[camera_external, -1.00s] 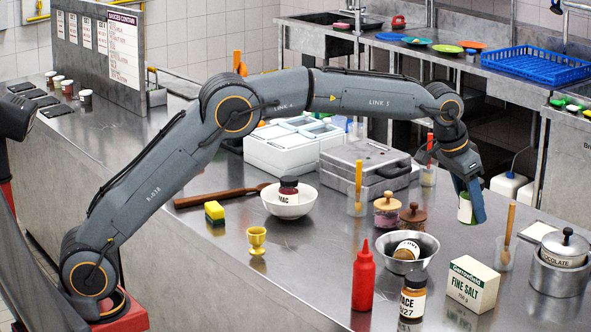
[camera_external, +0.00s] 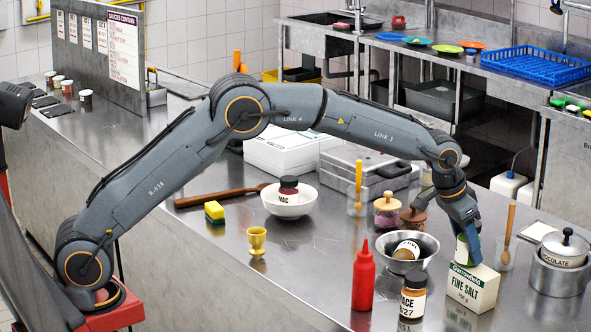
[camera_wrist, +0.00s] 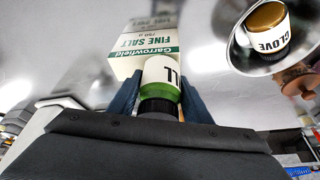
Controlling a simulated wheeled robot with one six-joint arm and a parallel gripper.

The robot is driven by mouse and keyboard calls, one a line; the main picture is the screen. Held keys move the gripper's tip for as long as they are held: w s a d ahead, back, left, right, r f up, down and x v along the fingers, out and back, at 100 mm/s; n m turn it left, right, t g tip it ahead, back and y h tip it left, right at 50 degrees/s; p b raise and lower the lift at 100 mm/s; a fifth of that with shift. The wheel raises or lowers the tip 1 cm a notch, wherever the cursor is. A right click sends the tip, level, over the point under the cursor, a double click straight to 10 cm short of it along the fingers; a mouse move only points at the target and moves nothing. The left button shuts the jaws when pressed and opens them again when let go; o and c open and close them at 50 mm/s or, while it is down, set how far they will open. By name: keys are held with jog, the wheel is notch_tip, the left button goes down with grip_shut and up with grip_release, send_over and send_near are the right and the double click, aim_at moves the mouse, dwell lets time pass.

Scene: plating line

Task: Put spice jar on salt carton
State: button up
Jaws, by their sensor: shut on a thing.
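The salt carton (camera_external: 470,289) is a white box with a green top band, standing upright on the steel counter at the right. It also shows in the wrist view (camera_wrist: 146,42). My gripper (camera_external: 471,257) points down over the carton and is shut on a spice jar (camera_external: 463,251) with a white label and green contents. In the wrist view the jar (camera_wrist: 160,72) sits between the blue fingers, its dark lid toward me. The jar is right at the carton's top; I cannot tell whether they touch.
A metal bowl (camera_external: 428,245) with a clove jar (camera_external: 406,251) stands left of the carton. A pot (camera_external: 556,277) and a cup with a wooden spoon (camera_external: 502,258) are to the right.

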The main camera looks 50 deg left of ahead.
jog(key=o, duration=1.2)
jog(key=shift+f, duration=0.1)
jog(key=shift+r, duration=0.35)
jog(key=b+v, duration=0.2)
jog(key=v, duration=0.9)
jog(key=shift+s+r, duration=0.25)
jog(key=shift+s, duration=0.05)
